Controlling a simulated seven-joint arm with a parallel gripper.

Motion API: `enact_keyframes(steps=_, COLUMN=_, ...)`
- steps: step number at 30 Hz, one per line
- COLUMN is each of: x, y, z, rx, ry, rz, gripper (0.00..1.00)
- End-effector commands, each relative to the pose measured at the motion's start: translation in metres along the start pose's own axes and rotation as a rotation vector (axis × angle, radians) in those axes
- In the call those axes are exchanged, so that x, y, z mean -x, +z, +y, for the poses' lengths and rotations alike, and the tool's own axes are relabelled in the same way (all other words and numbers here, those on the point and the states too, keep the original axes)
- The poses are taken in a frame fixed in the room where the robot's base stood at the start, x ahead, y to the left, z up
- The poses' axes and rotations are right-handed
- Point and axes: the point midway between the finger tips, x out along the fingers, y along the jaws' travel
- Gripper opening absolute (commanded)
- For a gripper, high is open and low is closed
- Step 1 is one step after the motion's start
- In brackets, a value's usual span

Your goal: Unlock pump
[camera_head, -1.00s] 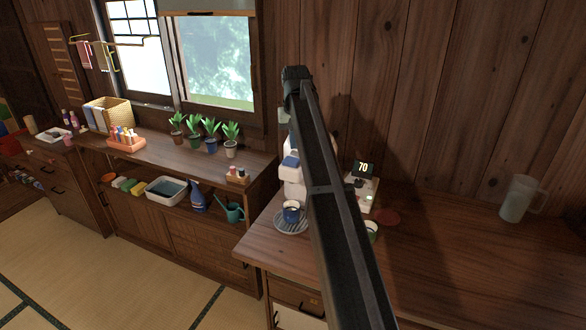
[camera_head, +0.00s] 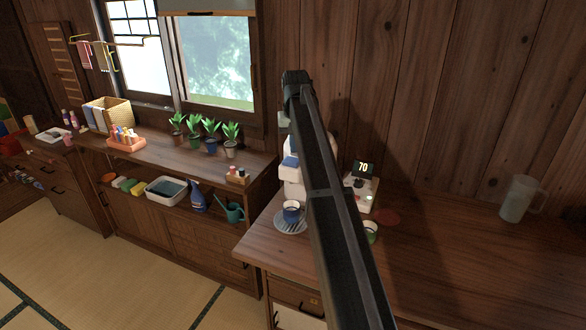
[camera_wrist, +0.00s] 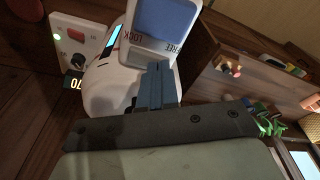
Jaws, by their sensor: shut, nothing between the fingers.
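The white pump dispenser (camera_head: 294,180) stands on the counter, partly hidden behind my arm in the head view. In the wrist view its rounded white body (camera_wrist: 105,90) and blue-topped head (camera_wrist: 165,18) are close up. The head's edge carries the words LOCK (camera_wrist: 124,40) and FREE (camera_wrist: 173,48). My gripper (camera_wrist: 158,68) is shut and empty, its fingertips at the head's edge between the two words. I cannot tell whether they touch it. The lock's setting is not clear, and my fingers hide the spot between the words. In the head view my arm hides the fingers.
A blue cup (camera_head: 291,211) stands on a round grate (camera_head: 288,226) before the dispenser. A display reading 70 (camera_head: 363,168) and a green cup (camera_head: 370,232) are right of my arm. The counter between is mostly free.

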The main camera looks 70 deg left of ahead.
Motion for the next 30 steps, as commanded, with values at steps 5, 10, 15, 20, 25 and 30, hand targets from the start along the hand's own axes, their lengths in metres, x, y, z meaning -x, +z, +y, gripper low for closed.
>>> enact_keyframes(steps=5, x=-0.003, y=0.001, z=0.0, rx=0.0, ry=0.0, rz=0.0, gripper=0.0)
enact_keyframes(steps=10, x=-0.004, y=0.001, z=0.0, rx=0.0, ry=0.0, rz=-0.001, gripper=0.0)
enact_keyframes(steps=15, x=0.001, y=0.0, z=0.0, rx=0.0, ry=0.001, rz=-0.002, gripper=0.0)
enact_keyframes(steps=20, x=0.011, y=-0.002, z=0.0, rx=0.0, ry=0.0, rz=-0.001, gripper=0.0)
enact_keyframes(steps=25, x=0.022, y=-0.004, z=0.0, rx=0.0, ry=0.0, rz=0.0, gripper=0.0)
enact_keyframes(steps=30, x=0.033, y=-0.005, z=0.0, rx=0.0, ry=0.0, rz=0.0, gripper=0.0)
